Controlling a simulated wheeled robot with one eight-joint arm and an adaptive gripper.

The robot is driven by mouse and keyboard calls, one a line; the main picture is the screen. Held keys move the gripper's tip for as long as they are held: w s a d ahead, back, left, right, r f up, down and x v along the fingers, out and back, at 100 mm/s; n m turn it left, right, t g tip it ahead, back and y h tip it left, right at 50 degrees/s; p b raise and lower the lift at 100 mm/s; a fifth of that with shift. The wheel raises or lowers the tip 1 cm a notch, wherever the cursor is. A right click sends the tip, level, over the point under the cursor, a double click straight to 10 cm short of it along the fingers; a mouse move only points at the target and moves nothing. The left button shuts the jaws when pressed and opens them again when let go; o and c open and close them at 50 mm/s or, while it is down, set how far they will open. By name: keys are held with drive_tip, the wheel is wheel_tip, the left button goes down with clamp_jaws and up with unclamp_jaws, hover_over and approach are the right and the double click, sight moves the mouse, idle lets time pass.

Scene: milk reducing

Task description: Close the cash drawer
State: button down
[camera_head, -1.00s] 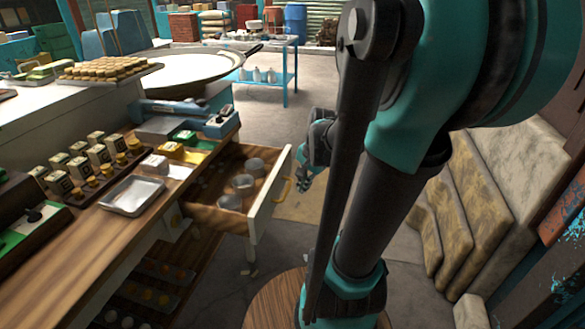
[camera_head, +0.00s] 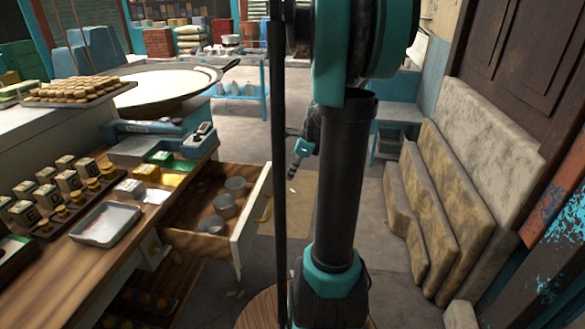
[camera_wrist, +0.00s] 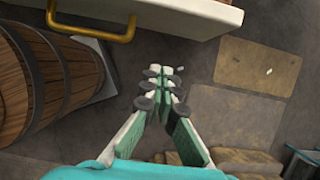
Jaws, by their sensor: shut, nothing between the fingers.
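The cash drawer (camera_head: 246,226) stands pulled out from the wooden counter on the left in the head view. It holds several round metal cups (camera_head: 223,205). Its pale front panel also shows at the top of the wrist view (camera_wrist: 170,10), with a yellow handle (camera_wrist: 92,28) on it. My gripper (camera_head: 292,172) is to the right of the drawer front in the head view, partly hidden by my arm. In the wrist view my gripper (camera_wrist: 163,78) has its fingers together and empty, below the panel and apart from it.
The counter (camera_head: 92,268) carries a metal tray (camera_head: 106,224) and several small boxes. A wooden barrel (camera_wrist: 62,75) stands close at the left in the wrist view. Stone slabs (camera_head: 450,205) lean at the right.

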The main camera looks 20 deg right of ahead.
drive_tip(key=w+a+f, duration=0.3)
drive_tip(key=a+f, duration=0.1)
drive_tip(key=a, duration=0.1)
drive_tip(key=shift+f, duration=0.4)
drive_tip(key=shift+a, duration=0.15)
hover_over(216, 189)
idle(0.4)
idle(0.3)
